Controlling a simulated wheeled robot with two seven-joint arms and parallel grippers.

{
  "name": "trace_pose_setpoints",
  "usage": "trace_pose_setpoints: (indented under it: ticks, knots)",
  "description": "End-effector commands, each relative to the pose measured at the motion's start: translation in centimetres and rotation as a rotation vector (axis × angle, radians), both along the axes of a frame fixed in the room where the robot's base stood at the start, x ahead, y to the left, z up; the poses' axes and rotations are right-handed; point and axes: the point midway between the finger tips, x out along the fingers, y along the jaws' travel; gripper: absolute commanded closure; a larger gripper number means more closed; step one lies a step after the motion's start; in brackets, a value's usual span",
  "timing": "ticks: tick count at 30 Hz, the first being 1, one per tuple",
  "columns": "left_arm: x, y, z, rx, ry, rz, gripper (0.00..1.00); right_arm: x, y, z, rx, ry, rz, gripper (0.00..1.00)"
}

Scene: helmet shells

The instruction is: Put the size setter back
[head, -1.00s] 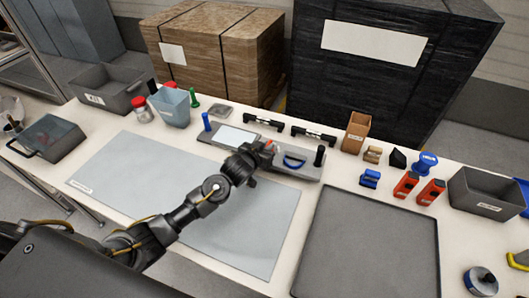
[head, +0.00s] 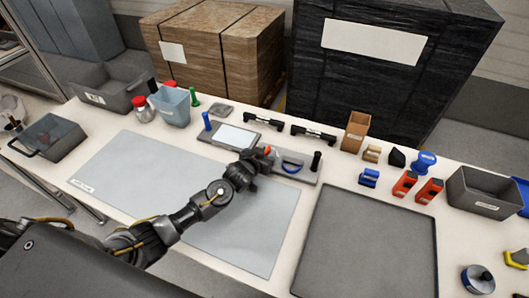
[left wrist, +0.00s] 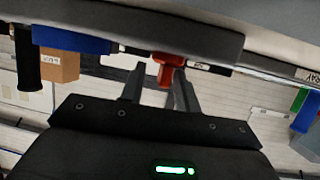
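A long grey fixture (head: 304,173) lies at the back of the bench, with a light panel, a blue arc, a blue post and a black post. A small red piece (head: 267,149) shows at its middle; I cannot tell for sure whether this is the size setter. My left gripper (head: 261,160) is at the fixture's front edge, by the red piece. In the left wrist view, the fingers (left wrist: 159,88) are apart, with the red piece (left wrist: 165,62) between or just beyond their tips. A gap shows beside it; contact is unclear. My right gripper is not in view.
A grey mat (head: 120,170) lies under my left arm, and a dark tray (head: 370,240) to the right. Two black handles (head: 313,132), a brown box (head: 355,132) and red and blue parts stand behind. Grey bins (head: 485,192) sit at both ends.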

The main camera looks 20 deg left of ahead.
Motion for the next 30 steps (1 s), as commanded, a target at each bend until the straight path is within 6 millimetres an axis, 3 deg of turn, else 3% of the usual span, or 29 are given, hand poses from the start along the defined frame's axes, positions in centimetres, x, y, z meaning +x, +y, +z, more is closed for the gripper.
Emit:
trace_pose_setpoints:
  ticks: [4,8,21,30]
  knots:
    - [0.0,0.1,0.5,0.001,0.000,0.001,0.68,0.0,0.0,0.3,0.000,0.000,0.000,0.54]
    - [-1.5,0.3,0.8,-0.001,0.001,0.000,0.68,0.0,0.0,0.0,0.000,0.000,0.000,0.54]
    - [-9.2,1.6,4.0,0.000,0.000,-0.001,0.68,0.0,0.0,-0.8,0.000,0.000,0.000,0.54]
    - [-11.0,1.9,4.8,0.001,0.001,0.001,0.68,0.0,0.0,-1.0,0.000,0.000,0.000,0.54]
